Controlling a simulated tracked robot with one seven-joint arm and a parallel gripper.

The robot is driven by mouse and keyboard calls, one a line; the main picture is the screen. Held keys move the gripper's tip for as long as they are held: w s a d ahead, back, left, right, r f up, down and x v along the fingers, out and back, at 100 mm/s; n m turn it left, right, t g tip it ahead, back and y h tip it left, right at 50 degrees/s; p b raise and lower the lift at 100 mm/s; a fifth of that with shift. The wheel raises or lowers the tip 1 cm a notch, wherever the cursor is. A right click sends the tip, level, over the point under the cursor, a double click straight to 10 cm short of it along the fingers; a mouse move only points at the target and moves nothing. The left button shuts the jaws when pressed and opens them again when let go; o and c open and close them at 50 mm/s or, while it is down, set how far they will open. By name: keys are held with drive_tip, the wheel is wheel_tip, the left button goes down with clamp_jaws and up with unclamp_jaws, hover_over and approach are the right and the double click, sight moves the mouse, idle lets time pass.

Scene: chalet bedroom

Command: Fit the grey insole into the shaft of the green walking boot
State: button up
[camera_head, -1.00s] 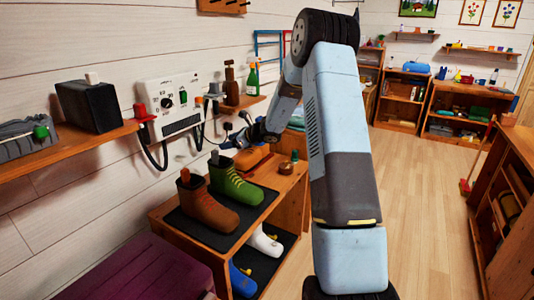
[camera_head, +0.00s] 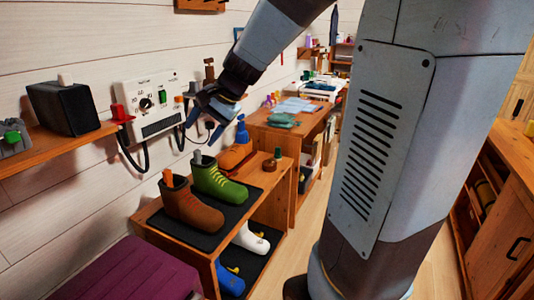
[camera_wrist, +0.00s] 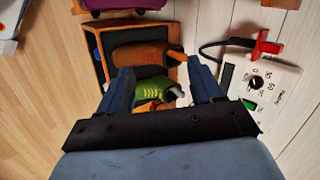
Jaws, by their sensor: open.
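The green walking boot (camera_head: 219,184) stands on a dark mat on top of the wooden shoe rack, beside a brown boot. A grey piece, seemingly the insole (camera_head: 197,157), sticks up from the boot's shaft; how deep it sits is hidden. My gripper (camera_head: 205,135) is open and empty above the shaft, apart from the grey piece. In the wrist view my gripper's two fingers (camera_wrist: 163,85) are spread wide, with the green boot (camera_wrist: 148,92) and the pale grey piece (camera_wrist: 183,98) showing between and below them.
The brown boot (camera_head: 193,206) has an orange-brown piece in its shaft. An orange shoe (camera_head: 236,155) stands behind. White (camera_head: 250,240) and blue shoes (camera_head: 230,279) are on the lower shelf. The wall-mounted control box (camera_head: 150,102) with cables is close left of my gripper.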

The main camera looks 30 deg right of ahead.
drive_tip(key=s+d+n+h, duration=0.2)
drive_tip(key=s+d+n, duration=0.1)
drive_tip(key=s, duration=0.7)
drive_tip(key=s+d+r+n+t+h, duration=0.1)
drive_tip(key=s+d+n+h, duration=0.2)
drive_tip(key=s, duration=0.8)
drive_tip(key=shift+s+d+n+h, duration=0.25)
drive_tip(key=shift+d+n, duration=0.35)
drive_tip(key=shift+n, duration=0.6)
drive_tip(key=shift+w, duration=0.1)
